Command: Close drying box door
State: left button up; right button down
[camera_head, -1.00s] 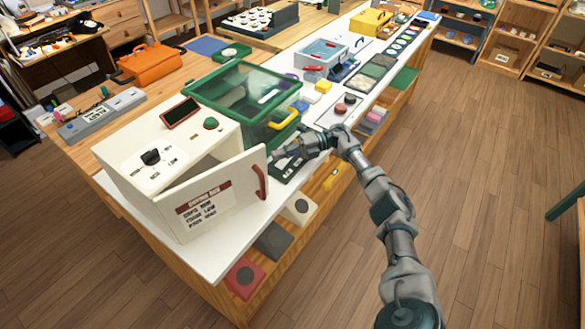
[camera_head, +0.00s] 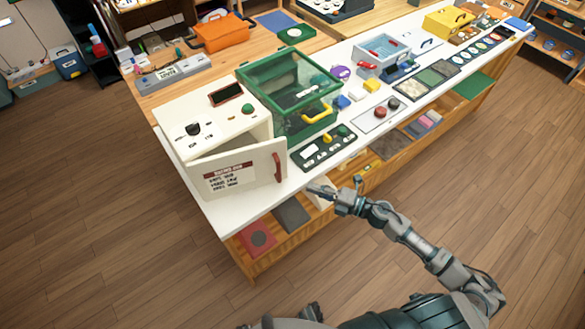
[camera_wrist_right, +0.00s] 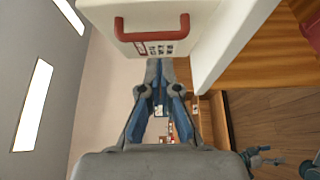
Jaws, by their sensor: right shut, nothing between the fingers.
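The drying box (camera_head: 225,125) is a white box with a knob on top, at the near left end of the white counter. Its door (camera_head: 245,172), with a printed label, stands ajar; a gap shows between its top edge and the box. The red handle (camera_head: 278,168) is on the door's free edge. My right gripper (camera_head: 316,188) is shut and empty, in front and right of the door, apart from the handle. In the right wrist view the handle (camera_wrist_right: 152,28) is ahead of the gripper (camera_wrist_right: 158,68). My left arm seems to show only in part at the bottom edge, its fingers unclear.
A green-framed clear case (camera_head: 290,95) with a yellow handle stands beside the drying box. A dark panel (camera_head: 325,150) with knobs lies near the counter edge. Red and grey pads (camera_head: 257,238) sit on the shelf below. The floor in front is clear.

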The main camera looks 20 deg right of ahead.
pick_arm(q)
jog(key=shift+s+a+f+p, duration=0.15)
jog(key=shift+s+f+p, duration=0.25)
jog(key=shift+s+f, duration=0.35)
pick_arm(e)
jog(key=w+a, duration=0.5)
jog(key=w, duration=0.4)
jog(key=shift+a, duration=0.35)
pick_arm(q)
jog(key=shift+d, duration=0.2)
pick_arm(e)
jog(key=shift+d, duration=0.35)
